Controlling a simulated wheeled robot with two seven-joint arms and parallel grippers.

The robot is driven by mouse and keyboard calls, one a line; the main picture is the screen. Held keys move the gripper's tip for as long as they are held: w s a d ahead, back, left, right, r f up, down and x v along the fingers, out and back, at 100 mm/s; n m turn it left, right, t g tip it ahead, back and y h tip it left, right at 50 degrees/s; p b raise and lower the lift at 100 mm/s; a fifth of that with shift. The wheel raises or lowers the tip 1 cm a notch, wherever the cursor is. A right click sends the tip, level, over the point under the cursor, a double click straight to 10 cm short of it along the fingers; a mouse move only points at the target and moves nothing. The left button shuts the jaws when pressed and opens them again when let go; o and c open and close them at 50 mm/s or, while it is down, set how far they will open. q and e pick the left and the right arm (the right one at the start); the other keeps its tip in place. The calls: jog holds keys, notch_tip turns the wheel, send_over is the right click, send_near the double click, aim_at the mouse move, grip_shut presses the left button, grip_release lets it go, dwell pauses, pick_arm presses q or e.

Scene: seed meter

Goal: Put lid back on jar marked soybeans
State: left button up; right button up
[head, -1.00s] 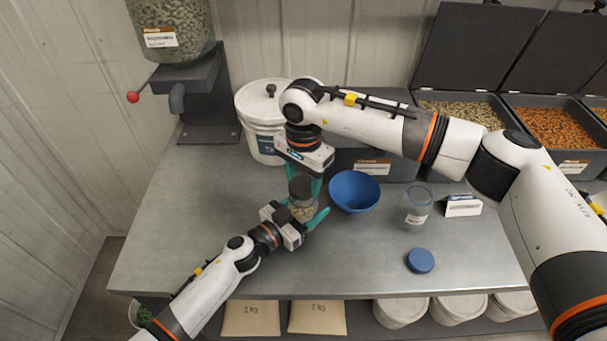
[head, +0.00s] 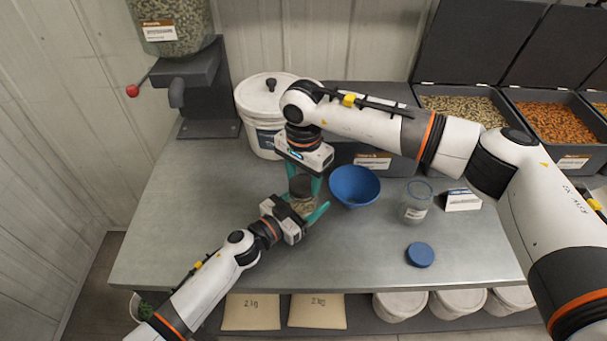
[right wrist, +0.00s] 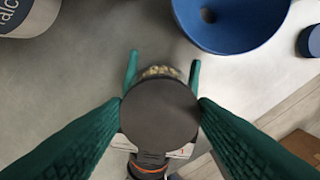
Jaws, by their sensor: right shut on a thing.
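My right gripper (head: 303,185) is shut on a dark round lid (right wrist: 160,112), held flat with a finger on each side. Directly under the lid is a clear jar (head: 305,207) with pale seeds inside. My left gripper (head: 304,212) is shut around the jar from the front left, its teal fingers on either side. In the right wrist view the lid covers most of the jar, and only the far edge and seeds show. I cannot tell whether the lid touches the rim. No label on this jar is readable.
Further right are an empty glass jar (head: 415,203), a blue lid (head: 420,255) and a small card holder (head: 462,200). A white bucket (head: 262,140) stands behind. The table's front left is clear.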

jog(key=shift+f, duration=0.3)
